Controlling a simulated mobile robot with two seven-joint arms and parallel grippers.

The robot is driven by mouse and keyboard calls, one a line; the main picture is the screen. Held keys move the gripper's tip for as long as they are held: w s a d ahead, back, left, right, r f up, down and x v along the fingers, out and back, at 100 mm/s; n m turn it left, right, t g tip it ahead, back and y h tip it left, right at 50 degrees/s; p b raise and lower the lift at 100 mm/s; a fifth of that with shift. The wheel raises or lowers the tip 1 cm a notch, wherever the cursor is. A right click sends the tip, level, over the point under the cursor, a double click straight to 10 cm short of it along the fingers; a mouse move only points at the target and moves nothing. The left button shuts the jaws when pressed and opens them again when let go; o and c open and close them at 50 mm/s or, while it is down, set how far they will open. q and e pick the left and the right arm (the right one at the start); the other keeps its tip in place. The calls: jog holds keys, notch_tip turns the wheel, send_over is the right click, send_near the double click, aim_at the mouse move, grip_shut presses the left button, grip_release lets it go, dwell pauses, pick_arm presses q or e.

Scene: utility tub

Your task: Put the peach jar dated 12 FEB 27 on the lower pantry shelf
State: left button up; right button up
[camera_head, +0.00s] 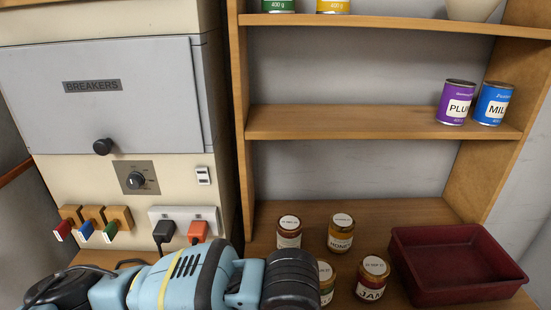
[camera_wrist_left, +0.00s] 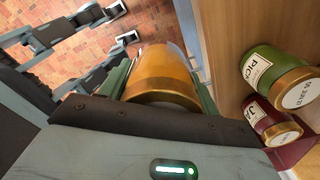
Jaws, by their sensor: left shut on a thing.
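My left gripper (camera_wrist_left: 163,80) is shut on an orange jar (camera_wrist_left: 162,78) with a gold band at its near end. Its label and date are hidden, so I cannot read whether it is peach. Brick-coloured floor shows behind it, and the wooden counter is to the right. In the head view my left arm crosses the bottom; its fingers and the held jar are hidden there. The lower pantry shelf (camera_head: 350,122) carries a purple plum can (camera_head: 456,102) and a blue can (camera_head: 492,103) at its right end.
Below stand a honey jar (camera_head: 341,236), a jam jar (camera_head: 372,280), a dark red jar (camera_head: 289,235) and a partly hidden jar (camera_head: 325,282). A red tub (camera_head: 455,263) is at right. The shelf's left and middle are clear. A breaker cabinet (camera_head: 110,100) stands left.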

pick_arm(q)
jog(key=w+a+r+n, duration=0.2)
jog(key=a+n, duration=1)
jog(key=w+a+r+n+p, duration=0.1)
jog(key=w+a+n, duration=0.1)
jog(key=a+n, duration=0.9)
jog(key=shift+w+a+r+n, duration=0.3)
jog(key=shift+a+r+n, duration=0.05)
jog(key=shift+n, duration=0.65)
pick_arm(e)
jog(key=shift+w+r+t, duration=0.3)
jog(key=shift+w+r, duration=0.5)
jog(key=shift+r, duration=0.25)
pick_arm(q)
jog(key=shift+w, duration=0.1)
pick_arm(e)
jog(key=shift+s, duration=0.15)
